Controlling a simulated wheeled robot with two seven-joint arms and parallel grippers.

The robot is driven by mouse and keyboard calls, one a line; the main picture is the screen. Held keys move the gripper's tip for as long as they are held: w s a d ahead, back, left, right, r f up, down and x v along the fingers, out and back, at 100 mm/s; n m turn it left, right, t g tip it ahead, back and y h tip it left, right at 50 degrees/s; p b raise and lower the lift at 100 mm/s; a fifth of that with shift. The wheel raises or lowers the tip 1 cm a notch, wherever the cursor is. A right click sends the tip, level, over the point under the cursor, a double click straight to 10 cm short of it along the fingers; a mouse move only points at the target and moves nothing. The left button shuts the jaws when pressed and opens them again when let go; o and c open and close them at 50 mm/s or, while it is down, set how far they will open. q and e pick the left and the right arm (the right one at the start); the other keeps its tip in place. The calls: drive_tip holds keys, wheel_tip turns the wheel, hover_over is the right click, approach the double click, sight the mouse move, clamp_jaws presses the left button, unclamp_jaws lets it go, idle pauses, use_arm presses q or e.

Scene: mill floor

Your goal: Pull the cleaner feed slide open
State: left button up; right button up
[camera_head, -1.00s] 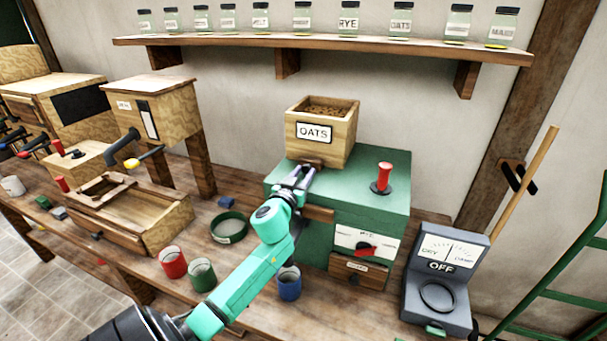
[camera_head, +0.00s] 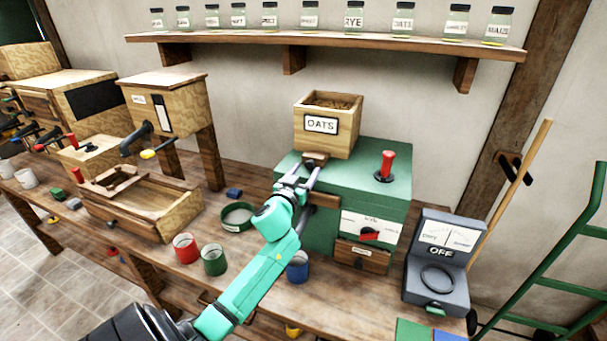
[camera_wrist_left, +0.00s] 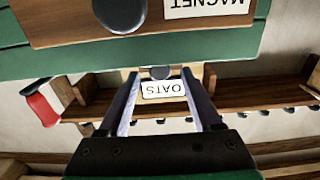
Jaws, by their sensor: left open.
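The green cleaner (camera_head: 345,165) stands on the bench with a wooden hopper labelled OATS (camera_head: 327,143) on top. The feed slide (camera_head: 314,157) is a small wooden piece at the hopper's foot, at the cleaner's front top edge. My left gripper (camera_head: 303,172) is in front of it, open. In the wrist view, which is upside down, a dark round knob (camera_wrist_left: 160,72) shows between the tips of my left gripper (camera_wrist_left: 163,78), with the OATS label behind. I cannot tell whether the fingers touch the knob. My right gripper is not in view.
A MAGNET drawer (camera_wrist_left: 75,20) is close to the wrist camera. A red-handled lever (camera_head: 386,165) stands on the cleaner. Red (camera_head: 186,248), green (camera_head: 214,260) and blue (camera_head: 298,267) cups stand near my left arm. A grey meter (camera_head: 440,260) is at the right.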

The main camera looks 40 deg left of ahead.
use_arm(q)
drive_tip(key=shift+s+d, duration=0.1)
drive_tip(key=shift+s, duration=0.15)
drive_tip(key=b+v, duration=0.3)
drive_tip(key=v, duration=1.1)
drive_tip(key=shift+w+f, duration=0.1)
